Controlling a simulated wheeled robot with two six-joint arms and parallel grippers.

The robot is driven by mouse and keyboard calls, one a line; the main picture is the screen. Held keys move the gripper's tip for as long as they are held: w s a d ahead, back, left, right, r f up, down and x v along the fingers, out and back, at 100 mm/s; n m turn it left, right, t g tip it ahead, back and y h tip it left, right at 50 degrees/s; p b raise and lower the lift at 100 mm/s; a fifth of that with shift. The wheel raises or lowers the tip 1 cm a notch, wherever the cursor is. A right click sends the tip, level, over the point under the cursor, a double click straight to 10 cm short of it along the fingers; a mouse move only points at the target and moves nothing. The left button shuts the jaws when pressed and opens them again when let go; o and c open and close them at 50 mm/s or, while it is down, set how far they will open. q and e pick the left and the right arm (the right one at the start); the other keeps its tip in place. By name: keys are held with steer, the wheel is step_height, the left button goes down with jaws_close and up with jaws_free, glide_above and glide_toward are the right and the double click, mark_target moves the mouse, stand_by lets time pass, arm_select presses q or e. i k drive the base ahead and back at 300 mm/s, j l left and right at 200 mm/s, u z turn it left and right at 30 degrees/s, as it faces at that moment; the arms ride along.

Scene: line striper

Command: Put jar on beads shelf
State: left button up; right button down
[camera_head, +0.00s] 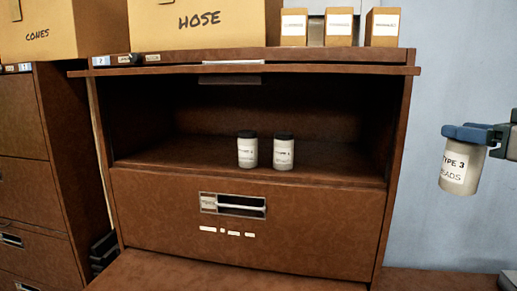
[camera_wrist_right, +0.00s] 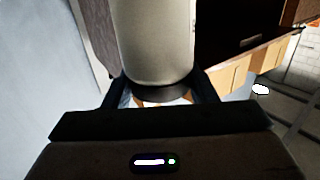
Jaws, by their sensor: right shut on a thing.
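A grey jar (camera_head: 460,168) labelled "TYPE 3 BEADS" hangs in my right gripper (camera_head: 476,134) at the right of the head view, in front of the blue wall. The gripper is shut around the jar's dark top. In the right wrist view the jar (camera_wrist_right: 155,40) sits between the two fingers. The open shelf (camera_head: 190,150) in the brown cabinet is at the middle of the head view. A jar with a dark lid (camera_head: 247,152) and another like it (camera_head: 283,154) stand upright side by side on it. The held jar is right of the cabinet, apart from it. My left gripper is not in view.
Cardboard boxes marked "HOSE" (camera_head: 200,22) and "CONES" (camera_head: 38,32) stand on top of the cabinets, with several small labelled boxes (camera_head: 338,26). A closed drawer front (camera_head: 300,225) is below the shelf. The shelf has free room on both sides of the two jars.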

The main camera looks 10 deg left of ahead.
mark_target(338, 174)
steer(key=i+j, duration=0.85)
steer(key=i, duration=0.1)
